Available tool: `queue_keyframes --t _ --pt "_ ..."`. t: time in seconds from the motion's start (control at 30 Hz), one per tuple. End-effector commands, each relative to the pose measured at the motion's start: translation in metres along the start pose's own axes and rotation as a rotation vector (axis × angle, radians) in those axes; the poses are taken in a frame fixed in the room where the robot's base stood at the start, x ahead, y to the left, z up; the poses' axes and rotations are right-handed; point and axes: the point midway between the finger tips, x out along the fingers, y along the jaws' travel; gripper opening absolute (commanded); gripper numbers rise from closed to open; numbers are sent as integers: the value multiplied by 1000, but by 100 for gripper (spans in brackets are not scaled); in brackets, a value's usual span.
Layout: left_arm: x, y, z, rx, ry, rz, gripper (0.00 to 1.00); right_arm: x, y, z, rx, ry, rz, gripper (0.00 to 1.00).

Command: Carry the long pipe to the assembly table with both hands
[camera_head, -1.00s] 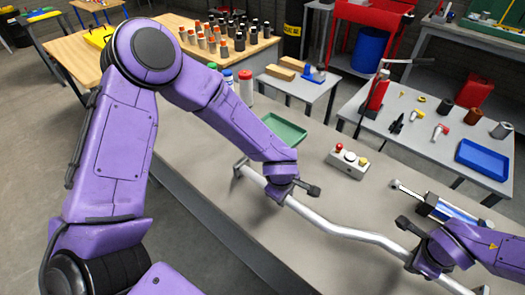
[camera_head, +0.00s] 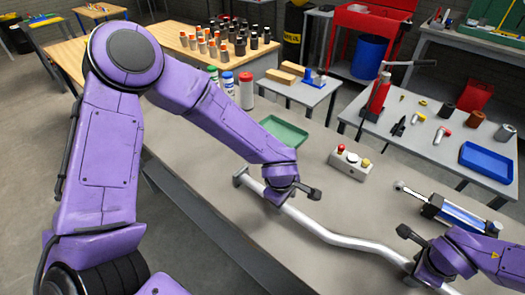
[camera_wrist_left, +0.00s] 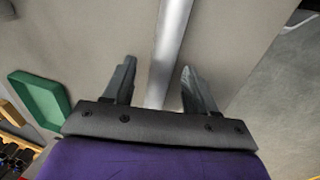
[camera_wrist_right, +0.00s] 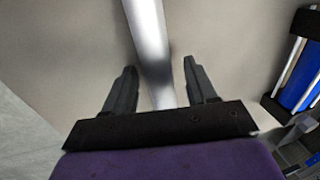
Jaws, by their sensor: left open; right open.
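The long pipe (camera_head: 325,235) is silver, with bends along it, and lies on the long grey table (camera_head: 215,160). My left gripper (camera_head: 293,193) is over the pipe near its far left end. In the left wrist view the pipe (camera_wrist_left: 171,40) runs between the open fingers (camera_wrist_left: 158,88), with gaps on both sides. My right gripper (camera_head: 412,252) is over the pipe's right part. In the right wrist view the pipe (camera_wrist_right: 146,35) passes between the open fingers (camera_wrist_right: 162,85), with gaps on both sides. The pipe's right end is hidden by my right arm.
A green tray (camera_head: 284,131) and a button box (camera_head: 349,162) stand behind the pipe. A blue cylinder (camera_head: 455,214) lies near my right gripper. Several bottles (camera_head: 246,90) stand at the table's back. A side table (camera_head: 425,150) holds small parts and a blue tray (camera_head: 487,161).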

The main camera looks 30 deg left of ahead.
Motion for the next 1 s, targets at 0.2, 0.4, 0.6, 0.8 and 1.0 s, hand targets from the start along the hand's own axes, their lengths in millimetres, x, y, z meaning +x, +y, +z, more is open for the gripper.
queue_keyframes --t 0.2,0.4,0.6,0.8,1.0 --pt "-58 1 0 -3 -3 4 57 0 0 0 0 0 0 57" --pt "-87 0 0 -1 -2 1 57 0 0 0 0 0 0 57" --pt "-92 0 0 0 0 -1 57 -20 -1 0 1 -2 -4 57" --pt "-92 0 0 0 0 -1 57 -72 -1 0 1 -3 -7 57" --pt "-92 0 0 -1 0 -1 57 -111 1 0 0 -1 -4 57"
